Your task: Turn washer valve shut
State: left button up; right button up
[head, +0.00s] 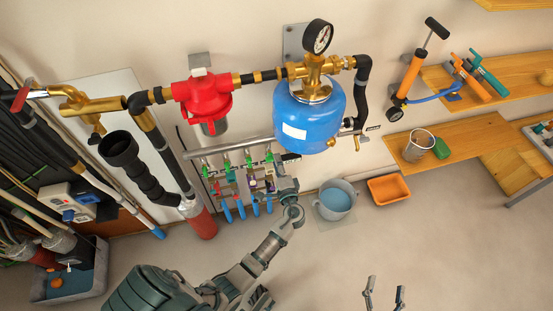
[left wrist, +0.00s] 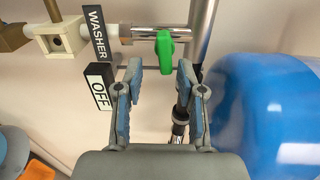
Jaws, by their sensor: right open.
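The washer valve's green handle (left wrist: 165,52) sits on a metal pipe beside a black WASHER label (left wrist: 97,33). A black OFF label (left wrist: 99,87) stands below that one. The handle hangs across the pipe, its lower end between the tips of my left gripper (left wrist: 159,72), with gaps on both sides; I cannot tell the depth. My left gripper is open. In the head view it is at the manifold (head: 232,146), by the rightmost green handle (head: 269,156), partly hidden by its own arm. My right gripper (head: 384,291) is open and empty at the bottom edge, far from the manifold.
A blue tank (head: 312,115) with a gauge (head: 317,37) hangs above right of the manifold, close beside my left gripper. A grey bucket (head: 335,200) and orange tray (head: 389,190) stand to the right. Open floor lies in front.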

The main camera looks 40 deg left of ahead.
pick_arm(q)
jog(key=v, duration=1)
jog(key=shift+f, duration=0.1)
